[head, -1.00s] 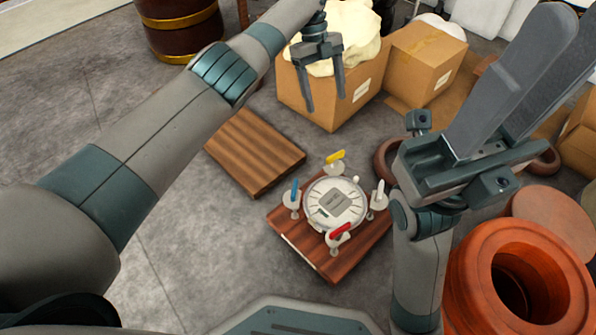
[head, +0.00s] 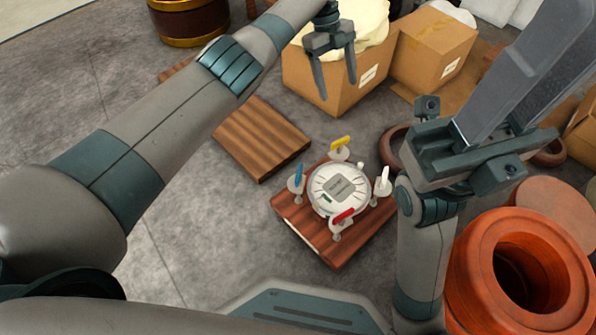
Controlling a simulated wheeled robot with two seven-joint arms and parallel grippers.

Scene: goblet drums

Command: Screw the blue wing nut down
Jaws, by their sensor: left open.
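The blue wing nut (head: 299,176) stands upright at the left side of a round white drum head (head: 339,189) on a brown wooden board. A yellow wing nut (head: 341,144), a red wing nut (head: 343,216) and a white wing nut (head: 385,178) stand around the same disc. My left gripper (head: 336,91) is open and empty, beyond the board and in front of a cardboard box, apart from the blue wing nut. My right gripper (head: 520,85) is large in the right foreground, with two long grey fingers; a gap between them is hard to judge.
A bare wooden board (head: 262,138) lies left of the drum board (head: 335,250). Cardboard boxes (head: 432,48) stand at the back, one holding cream cloth. An orange clay drum (head: 470,275) is at the lower right. Grey floor is clear at the left.

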